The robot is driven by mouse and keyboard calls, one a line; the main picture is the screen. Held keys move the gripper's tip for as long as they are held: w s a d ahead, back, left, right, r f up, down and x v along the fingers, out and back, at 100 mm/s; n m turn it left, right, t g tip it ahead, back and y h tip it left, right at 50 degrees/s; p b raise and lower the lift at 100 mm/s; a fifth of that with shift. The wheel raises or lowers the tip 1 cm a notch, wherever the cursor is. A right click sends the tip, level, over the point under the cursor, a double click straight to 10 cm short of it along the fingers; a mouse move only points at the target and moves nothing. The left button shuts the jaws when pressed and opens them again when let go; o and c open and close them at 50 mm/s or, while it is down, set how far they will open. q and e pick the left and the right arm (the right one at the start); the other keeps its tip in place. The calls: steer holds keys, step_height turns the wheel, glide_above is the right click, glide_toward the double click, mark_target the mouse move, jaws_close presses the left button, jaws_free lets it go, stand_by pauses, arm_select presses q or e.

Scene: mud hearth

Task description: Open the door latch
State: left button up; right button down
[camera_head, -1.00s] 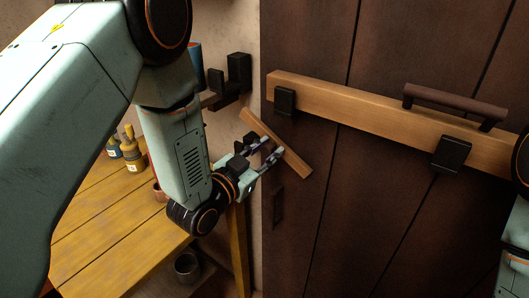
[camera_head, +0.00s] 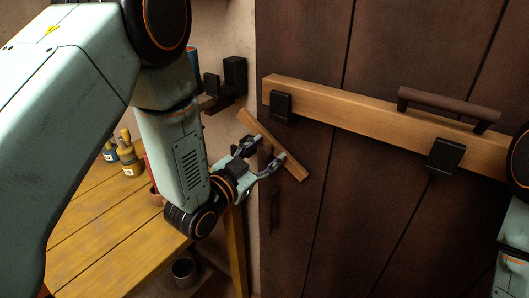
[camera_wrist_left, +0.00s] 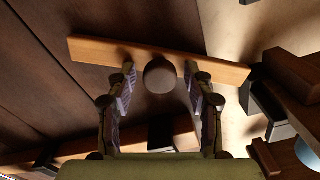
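The door latch is a short wooden bar (camera_head: 292,166) on the door's left edge, tilted down to the right. In the left wrist view the short bar (camera_wrist_left: 225,72) crosses the top, with a round dark knob (camera_wrist_left: 160,76) in front of it. My left gripper (camera_head: 266,152) is at the latch with its fingers spread. In the left wrist view the fingers stand on either side of the knob, with a gap on each side. My right gripper is not in view; only part of my right arm shows at the right edge.
A long wooden bar (camera_head: 355,113) lies across the dark plank door (camera_head: 370,220) in black brackets (camera_head: 444,156), with a brown handle (camera_head: 448,107) on it. Dark empty brackets (camera_head: 233,75) stick out from the wall. A yellow wooden table (camera_head: 105,225) with bottles (camera_head: 128,157) stands at left.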

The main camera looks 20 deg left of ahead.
arm_select(q)
steer(key=v, duration=1.2)
stand_by(0.6)
